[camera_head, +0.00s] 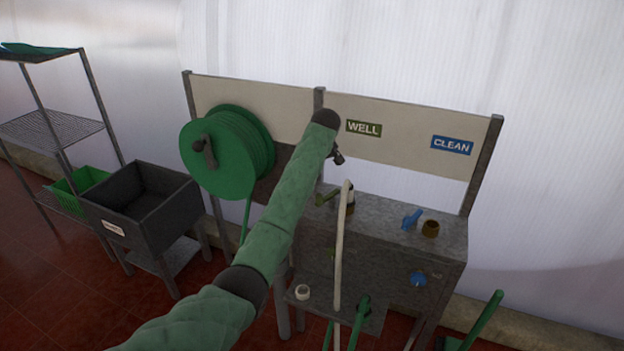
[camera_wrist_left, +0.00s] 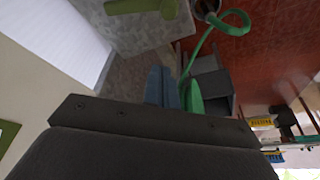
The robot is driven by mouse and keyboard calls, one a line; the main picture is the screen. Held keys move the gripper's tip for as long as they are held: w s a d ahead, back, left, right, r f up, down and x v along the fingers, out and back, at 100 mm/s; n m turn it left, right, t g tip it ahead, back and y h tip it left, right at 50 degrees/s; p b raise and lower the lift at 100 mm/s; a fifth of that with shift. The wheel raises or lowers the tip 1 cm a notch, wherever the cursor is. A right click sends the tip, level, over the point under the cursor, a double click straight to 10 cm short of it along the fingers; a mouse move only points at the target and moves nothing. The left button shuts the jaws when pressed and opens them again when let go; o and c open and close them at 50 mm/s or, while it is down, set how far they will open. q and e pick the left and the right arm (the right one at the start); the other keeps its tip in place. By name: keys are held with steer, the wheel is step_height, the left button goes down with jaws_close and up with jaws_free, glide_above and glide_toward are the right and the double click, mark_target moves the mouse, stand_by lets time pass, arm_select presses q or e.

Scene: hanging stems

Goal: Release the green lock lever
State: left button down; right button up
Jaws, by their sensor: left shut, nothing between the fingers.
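An olive-green lever (camera_head: 325,198) sits on the top of the grey metal cabinet (camera_head: 385,240), below the "WELL" sign (camera_head: 364,128). A second, smaller green fitting on the cabinet front is too unclear to tell its form. My left gripper (camera_head: 338,156) is above and slightly behind the top lever, apart from it. In the left wrist view the blue-grey fingers (camera_wrist_left: 168,88) are together and empty. An olive-green shape (camera_wrist_left: 140,6), probably the lever, shows at the top edge there. My right gripper is not in view.
A blue lever (camera_head: 411,218) and a brass fitting (camera_head: 430,229) stand on the cabinet's right side. A pale upright hose (camera_head: 342,240) passes in front. A green hose reel (camera_head: 228,150) hangs left; a dark basin (camera_head: 143,205) stands beyond it.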

arm_select(q)
steer(key=shift+s+r, duration=0.15)
steer(key=shift+r, duration=0.5)
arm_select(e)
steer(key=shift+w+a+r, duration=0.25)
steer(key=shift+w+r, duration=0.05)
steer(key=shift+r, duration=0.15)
arm_select(q)
steer(key=shift+f, duration=0.1)
